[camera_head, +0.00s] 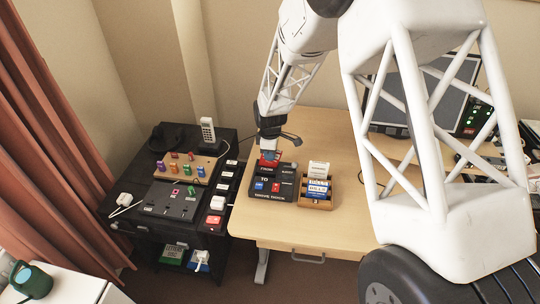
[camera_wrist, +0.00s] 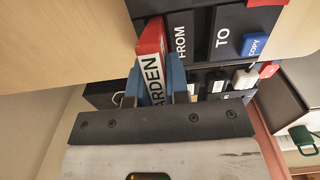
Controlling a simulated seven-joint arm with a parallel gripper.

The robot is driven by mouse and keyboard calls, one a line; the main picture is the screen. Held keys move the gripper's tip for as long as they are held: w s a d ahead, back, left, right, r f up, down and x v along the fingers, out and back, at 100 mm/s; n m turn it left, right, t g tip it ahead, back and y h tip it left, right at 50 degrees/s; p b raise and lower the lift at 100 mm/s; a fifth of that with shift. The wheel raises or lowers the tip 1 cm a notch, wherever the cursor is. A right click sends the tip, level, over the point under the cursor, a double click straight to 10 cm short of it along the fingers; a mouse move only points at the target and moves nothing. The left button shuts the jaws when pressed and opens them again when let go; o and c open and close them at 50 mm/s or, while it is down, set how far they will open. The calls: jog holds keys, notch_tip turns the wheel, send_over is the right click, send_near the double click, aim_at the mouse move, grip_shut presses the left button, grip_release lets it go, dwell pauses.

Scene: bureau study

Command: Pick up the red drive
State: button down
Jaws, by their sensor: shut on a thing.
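The red drive (camera_wrist: 150,42) has a white label, part of which reads "ARDEN". My gripper (camera_wrist: 158,84) is shut on it, with blue finger pads on either side. In the head view the red drive (camera_head: 271,161) shows just under my gripper (camera_head: 268,153), at the back of the black drive dock (camera_head: 272,197). In the wrist view the drive is beside the word "FROM" on the dock (camera_wrist: 203,22). I cannot tell whether its lower end is in the slot or clear of it.
A wooden holder (camera_head: 332,196) with white and blue labelled drives stands right of the dock. A blue COPY button (camera_wrist: 255,44) is on the dock. A black cart (camera_head: 150,219) with a phone (camera_head: 208,131) and small coloured items stands to the left. The desk's front (camera_head: 300,229) is clear.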

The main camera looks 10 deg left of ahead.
jog(key=shift+r, duration=0.4)
notch_tip(320, 180, up, 2)
jog(key=shift+r, duration=0.1)
jog(key=s+d, duration=0.3)
jog(key=s, duration=0.4)
jog(key=s+d+r, duration=0.1)
jog(key=s+d, duration=0.2)
jog(key=s, duration=0.4)
jog(key=shift+s+d+r, duration=0.15)
jog(key=shift+s+d, duration=0.05)
jog(key=shift+s, duration=0.1)
jog(key=shift+w, duration=0.1)
jog(key=w+d+r+h, duration=0.1)
jog(key=w+d+h, duration=0.1)
jog(key=w+d, duration=0.5)
jog(key=d, duration=0.4)
jog(key=shift+w+r+h, duration=0.2)
jog(key=shift+w+h, duration=0.2)
jog(key=shift+f, duration=0.15)
